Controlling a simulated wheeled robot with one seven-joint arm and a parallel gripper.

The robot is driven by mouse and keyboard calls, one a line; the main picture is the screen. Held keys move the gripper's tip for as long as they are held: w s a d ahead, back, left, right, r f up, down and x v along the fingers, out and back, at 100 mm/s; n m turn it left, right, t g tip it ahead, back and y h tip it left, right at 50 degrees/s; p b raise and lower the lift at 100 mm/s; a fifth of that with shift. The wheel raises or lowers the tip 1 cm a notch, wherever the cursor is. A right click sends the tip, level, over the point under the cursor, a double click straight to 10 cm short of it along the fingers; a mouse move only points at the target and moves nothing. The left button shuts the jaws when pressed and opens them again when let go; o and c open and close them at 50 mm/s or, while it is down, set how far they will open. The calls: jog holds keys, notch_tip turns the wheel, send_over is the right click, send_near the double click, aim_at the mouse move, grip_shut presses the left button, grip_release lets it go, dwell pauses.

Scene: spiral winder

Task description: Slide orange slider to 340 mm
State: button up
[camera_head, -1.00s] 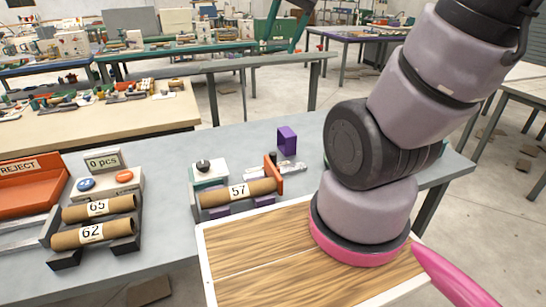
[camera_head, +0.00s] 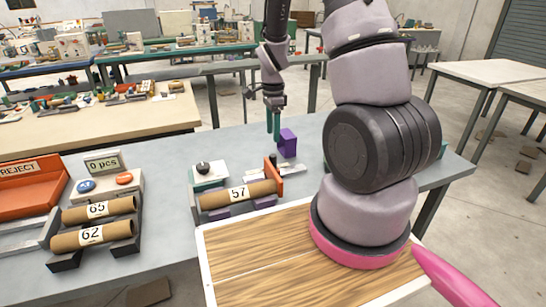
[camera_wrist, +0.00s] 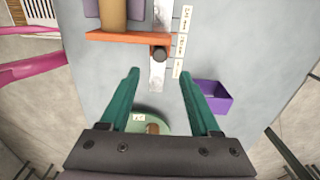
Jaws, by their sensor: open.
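The orange slider (camera_head: 275,176) is an upright plate at the right end of a cardboard tube labelled 57 (camera_head: 216,198). In the wrist view the slider (camera_wrist: 120,38) crosses a metal rail (camera_wrist: 158,74) and has a dark round knob (camera_wrist: 159,53). A pale scale strip (camera_wrist: 182,38) runs beside the rail; its numbers are too small to read. My gripper (camera_head: 273,126) points down above the table beyond the slider. Its green fingers (camera_wrist: 159,74) are open and empty. In the wrist view the knob lies ahead of the gap, not visibly between the fingertips.
A purple box (camera_head: 287,142) stands close to my fingers, and right of them in the wrist view (camera_wrist: 210,98). A green round object (camera_wrist: 148,118) lies below the gap. Tubes 65 (camera_head: 98,208) and 62 (camera_head: 91,235), a button box and an orange reject tray (camera_head: 30,190) are left.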

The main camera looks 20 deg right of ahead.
aim_at(273, 155)
notch_tip(273, 155, down, 10)
jog(key=shift+f, duration=0.2)
dwell(0.3)
grip_shut()
dwell(1.2)
